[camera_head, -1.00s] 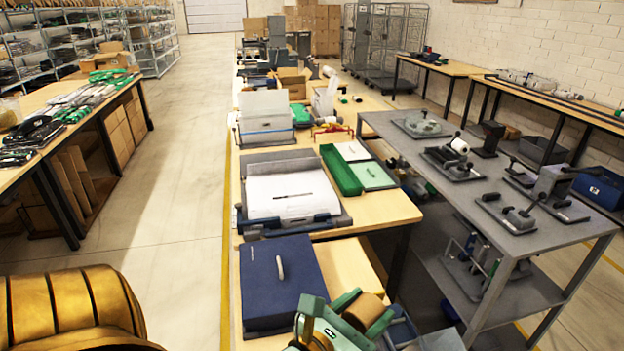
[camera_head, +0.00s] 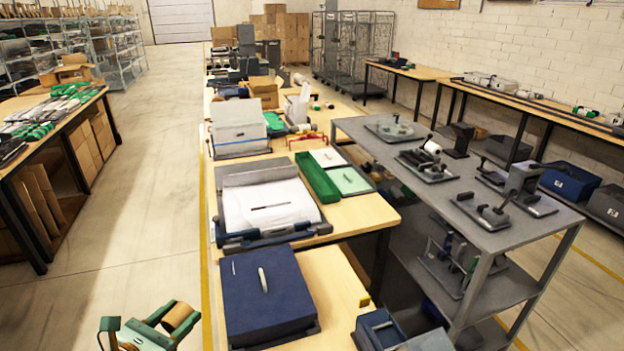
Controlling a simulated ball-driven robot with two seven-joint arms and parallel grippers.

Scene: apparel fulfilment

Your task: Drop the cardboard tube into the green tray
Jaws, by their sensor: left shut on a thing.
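My left gripper (camera_head: 174,322), with green fingers, is at the bottom left edge of the view, over the floor and left of the workbench. It is shut on a short tan cardboard tube (camera_head: 178,316). The long narrow green tray (camera_head: 317,181) lies on the workbench, well up and to the right of the gripper. It sits beside two flat pale panels, and its visible inside looks empty. My right gripper is not in view.
A dark blue box (camera_head: 266,292) with a light handle stands at the near end of the workbench (camera_head: 330,275). A grey device with a white sheet (camera_head: 270,205) lies beyond it. A grey metal table (camera_head: 480,235) with tools stands right. The floor aisle left is clear.

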